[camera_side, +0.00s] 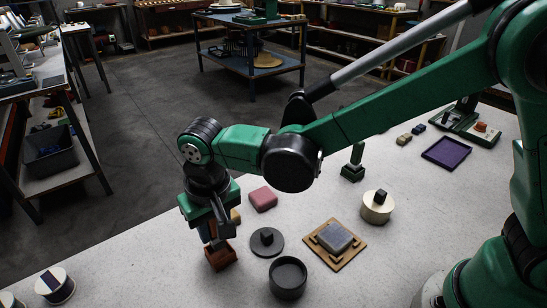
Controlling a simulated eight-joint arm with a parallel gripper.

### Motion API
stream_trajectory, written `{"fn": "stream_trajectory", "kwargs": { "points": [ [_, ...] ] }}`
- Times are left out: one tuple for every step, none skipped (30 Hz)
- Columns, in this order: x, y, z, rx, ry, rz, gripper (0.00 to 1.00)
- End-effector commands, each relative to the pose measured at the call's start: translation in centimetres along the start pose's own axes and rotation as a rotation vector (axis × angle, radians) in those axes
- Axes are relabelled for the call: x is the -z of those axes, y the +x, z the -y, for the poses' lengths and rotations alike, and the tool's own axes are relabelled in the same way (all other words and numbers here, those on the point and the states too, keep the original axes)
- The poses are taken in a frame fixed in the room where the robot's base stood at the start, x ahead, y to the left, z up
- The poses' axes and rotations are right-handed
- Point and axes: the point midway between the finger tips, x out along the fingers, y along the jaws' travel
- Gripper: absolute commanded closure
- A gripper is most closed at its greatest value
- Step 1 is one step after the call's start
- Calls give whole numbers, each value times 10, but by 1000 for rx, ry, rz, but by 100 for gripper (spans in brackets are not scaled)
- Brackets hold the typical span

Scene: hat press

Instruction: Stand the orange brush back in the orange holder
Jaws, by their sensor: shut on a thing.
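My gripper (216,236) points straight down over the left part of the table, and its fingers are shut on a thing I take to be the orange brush. The jaws hide most of the brush, so I cannot make out its shape. An orange-brown block-like piece (221,260), which looks like the orange holder, is directly below the fingertips on the table. I cannot tell whether the brush is inside the holder or just above it.
Right of the gripper are a dark round lid (267,242), a dark open pot (288,278) and a pink block (263,199). A wooden tray (347,262) holds a grey block. A cream lidded pot (377,207) and purple tray (447,153) lie farther right.

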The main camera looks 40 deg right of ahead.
Motion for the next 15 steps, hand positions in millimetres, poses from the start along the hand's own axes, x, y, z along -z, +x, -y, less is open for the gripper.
{"fn": "stream_trajectory", "kwargs": {
  "points": [
    [-1,8,0,0,0,0,100],
    [-1,12,0,0,0,0,100],
    [-2,18,0,0,0,0,100],
    [-2,22,0,0,0,0,100],
    [-3,25,0,0,0,0,100],
    [-4,28,0,0,0,0,100],
    [-4,29,0,0,0,0,100],
    [-4,29,0,0,0,0,100],
    [-4,29,0,0,0,0,100],
    [-4,29,0,0,0,0,100],
    [-4,29,0,0,0,0,100],
    [-4,29,0,0,0,0,100],
    [-4,29,0,0,0,0,100],
    [-4,29,0,0,0,0,100],
    [-4,30,0,0,0,0,100]
  ]
}}
